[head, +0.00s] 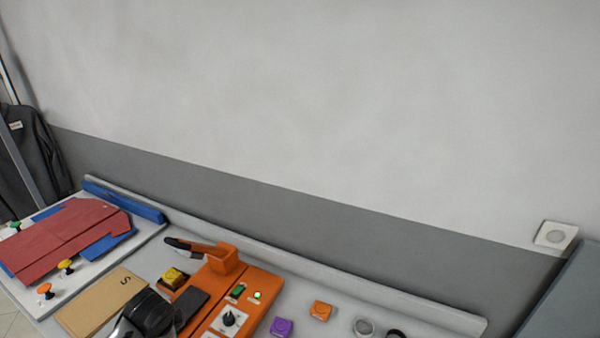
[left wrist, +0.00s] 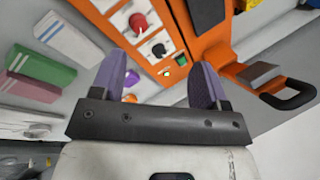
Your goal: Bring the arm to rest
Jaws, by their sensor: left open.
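My left gripper (left wrist: 161,64) shows in the left wrist view with its two purple fingers apart and nothing between them. The same orange panel (head: 262,279) is at the bottom middle of the head view. A dark rounded shape (head: 150,311) with a pale grey part stands at the bottom edge there; I cannot tell whether it is mine. My right gripper is not in view.
A wall stands behind.

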